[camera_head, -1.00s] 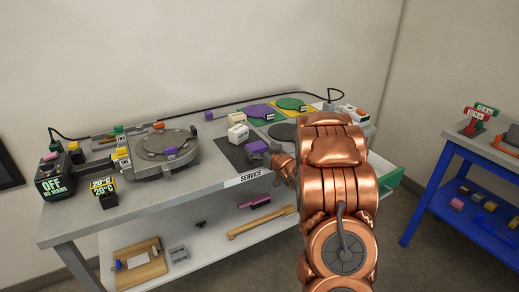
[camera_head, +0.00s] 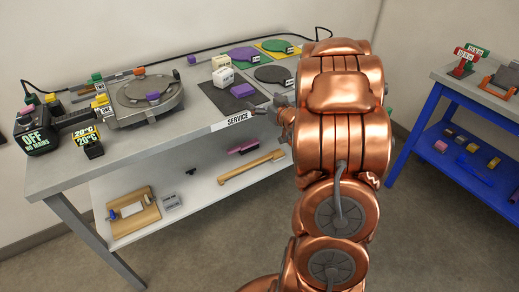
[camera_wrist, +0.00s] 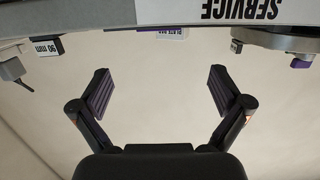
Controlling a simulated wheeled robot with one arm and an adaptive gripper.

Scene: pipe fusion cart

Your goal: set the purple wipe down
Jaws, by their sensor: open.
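Purple and green discs and a dark disc (camera_head: 273,74) lie farther back. The lower shelf (camera_head: 203,191) holds a wooden board and a bar. A blue cart (camera_head: 431,109) stands at the right, with open floor between.

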